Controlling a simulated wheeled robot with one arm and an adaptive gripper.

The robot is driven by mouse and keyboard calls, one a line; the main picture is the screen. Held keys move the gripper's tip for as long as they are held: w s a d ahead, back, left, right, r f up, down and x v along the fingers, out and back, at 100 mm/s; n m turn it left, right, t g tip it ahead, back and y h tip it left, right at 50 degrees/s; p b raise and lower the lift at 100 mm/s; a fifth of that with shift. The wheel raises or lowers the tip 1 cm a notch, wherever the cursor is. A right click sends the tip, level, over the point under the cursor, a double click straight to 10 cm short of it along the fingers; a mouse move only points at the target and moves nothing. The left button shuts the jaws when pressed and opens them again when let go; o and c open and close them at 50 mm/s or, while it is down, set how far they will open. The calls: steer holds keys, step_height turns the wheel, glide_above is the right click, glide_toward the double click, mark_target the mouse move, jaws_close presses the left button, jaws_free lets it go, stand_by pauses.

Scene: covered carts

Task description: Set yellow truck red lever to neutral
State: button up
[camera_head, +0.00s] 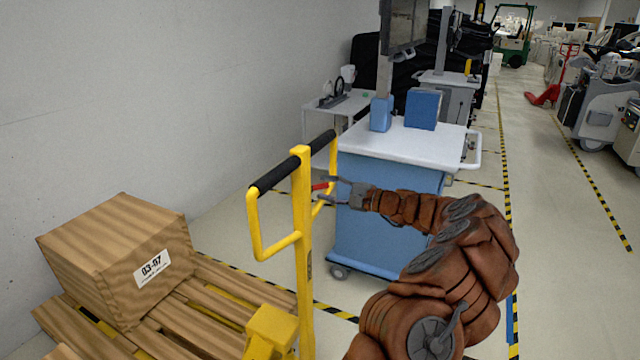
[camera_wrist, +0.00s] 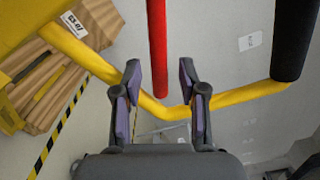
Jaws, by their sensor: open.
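The yellow pallet truck handle (camera_head: 302,225) stands upright in the head view, with black grips on its top bar. Its red lever (camera_head: 320,186) sticks out to the right of the post, below the grips. The red lever (camera_wrist: 157,50) also shows in the wrist view, hanging from the top edge between the lines of the two fingers. My gripper (camera_head: 330,190) is at the lever's outer end in the head view. In the wrist view my gripper (camera_wrist: 163,82) is open, with the fingers either side of the lever.
A wooden box (camera_head: 120,255) sits on a pallet (camera_head: 190,325) at lower left. A blue cart (camera_head: 385,210) with a white top stands close behind my gripper.

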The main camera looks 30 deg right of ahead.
steer(key=shift+x, duration=1.2)
steer(key=shift+c, duration=0.3)
jaws_close()
steer(key=shift+f, duration=0.1)
